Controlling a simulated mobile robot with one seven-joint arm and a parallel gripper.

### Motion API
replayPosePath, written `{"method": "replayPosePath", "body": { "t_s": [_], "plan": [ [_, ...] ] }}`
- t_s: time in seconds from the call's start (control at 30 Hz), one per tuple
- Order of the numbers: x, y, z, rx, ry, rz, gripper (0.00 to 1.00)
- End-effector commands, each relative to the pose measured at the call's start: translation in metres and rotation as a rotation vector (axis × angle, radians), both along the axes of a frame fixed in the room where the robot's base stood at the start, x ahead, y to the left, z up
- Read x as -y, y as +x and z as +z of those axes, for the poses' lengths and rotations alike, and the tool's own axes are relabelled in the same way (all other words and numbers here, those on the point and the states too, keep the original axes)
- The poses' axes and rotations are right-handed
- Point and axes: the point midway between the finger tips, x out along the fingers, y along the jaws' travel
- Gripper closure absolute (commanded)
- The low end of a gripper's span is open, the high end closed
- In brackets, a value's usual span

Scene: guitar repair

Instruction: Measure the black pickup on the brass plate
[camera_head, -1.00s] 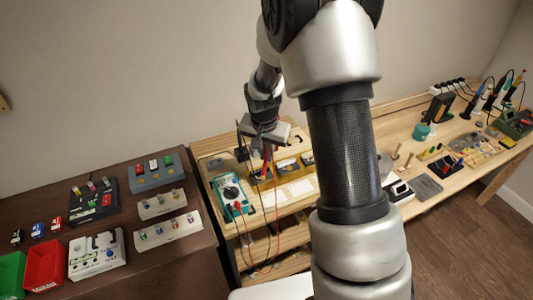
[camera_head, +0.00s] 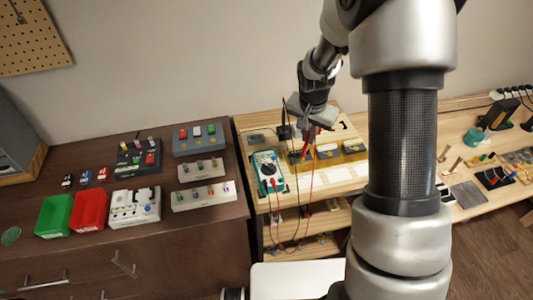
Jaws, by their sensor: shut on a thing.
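My gripper (camera_head: 306,132) is above the back of the middle bench, shut on a red test probe (camera_head: 308,139). The probe's tip is too small to make out, so I cannot tell whether it touches anything. A brass-yellow plate (camera_head: 336,158) lies below the gripper with several small pickups on it. A dark pickup (camera_head: 297,157) shows near its left end; its details are too small to tell. A teal multimeter (camera_head: 268,170) with a black dial lies left of the plate, with red and black leads running from it.
White cards (camera_head: 332,176) lie in front of the plate. At left, a dark cabinet carries a green bin (camera_head: 55,216), a red bin (camera_head: 90,211) and a white tester (camera_head: 134,207). My arm hides part of the right bench. Leads (camera_head: 298,235) hang over the bench front.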

Motion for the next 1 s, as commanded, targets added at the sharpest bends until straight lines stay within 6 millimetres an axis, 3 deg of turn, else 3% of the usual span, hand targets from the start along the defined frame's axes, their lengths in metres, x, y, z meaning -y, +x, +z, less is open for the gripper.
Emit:
{"method": "replayPosePath", "body": {
  "t_s": [0.53, 1.0],
  "plan": [
    [0.000, -0.001, 0.001, -0.002, 0.000, 0.000, 1.00],
    [0.000, 0.000, 0.042, 0.000, 0.000, -0.001, 1.00]
  ]
}}
